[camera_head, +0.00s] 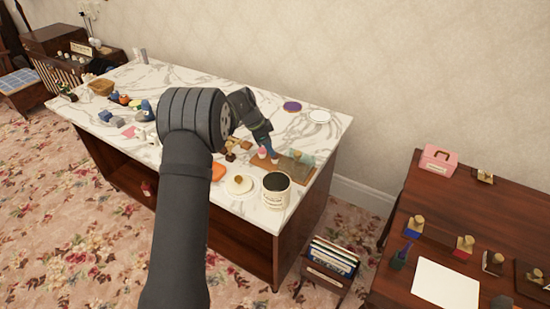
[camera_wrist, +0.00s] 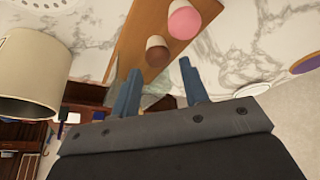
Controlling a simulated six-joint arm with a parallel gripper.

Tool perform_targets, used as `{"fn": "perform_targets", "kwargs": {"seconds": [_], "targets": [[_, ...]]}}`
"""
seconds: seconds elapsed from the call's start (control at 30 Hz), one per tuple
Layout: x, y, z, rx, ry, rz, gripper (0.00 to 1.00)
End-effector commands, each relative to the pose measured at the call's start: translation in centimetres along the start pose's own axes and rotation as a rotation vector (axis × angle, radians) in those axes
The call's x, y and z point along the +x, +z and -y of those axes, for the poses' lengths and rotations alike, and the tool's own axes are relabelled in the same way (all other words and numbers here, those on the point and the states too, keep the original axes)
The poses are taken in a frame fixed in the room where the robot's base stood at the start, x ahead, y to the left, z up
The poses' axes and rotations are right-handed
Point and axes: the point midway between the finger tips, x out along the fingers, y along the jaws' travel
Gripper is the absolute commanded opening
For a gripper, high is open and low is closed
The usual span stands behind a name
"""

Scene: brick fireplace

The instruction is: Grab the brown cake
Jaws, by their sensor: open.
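The brown cake (camera_wrist: 157,52), with a brown top and a pale wrapper, sits on a wooden board (camera_wrist: 133,43) in the wrist view. A pink cake (camera_wrist: 184,20) stands beside it on the same board. My gripper (camera_wrist: 161,66) is open, with its two blue fingers apart. In that picture the brown cake lies just past the fingertips, between their lines; I cannot tell how far off it is. In the head view my gripper (camera_head: 268,149) is over the board (camera_head: 297,174) near small pinkish cakes (camera_head: 262,153). I cannot pick out the brown cake there.
A clear object (camera_head: 300,158) stands on the board. The canister (camera_wrist: 30,72) is left in the wrist view.

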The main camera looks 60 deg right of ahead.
Motion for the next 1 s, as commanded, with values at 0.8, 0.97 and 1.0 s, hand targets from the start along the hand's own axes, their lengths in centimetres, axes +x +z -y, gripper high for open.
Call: {"fn": "perform_targets", "kwargs": {"seconds": [0.8,0.97,1.0], "targets": [[5.3,-0.3,-0.3,0.000,-0.001,0.000,0.21],[5.3,-0.2,-0.3,0.000,-0.001,0.000,0.09],[5.3,-0.3,-0.3,0.000,-0.001,0.000,0.09]]}}
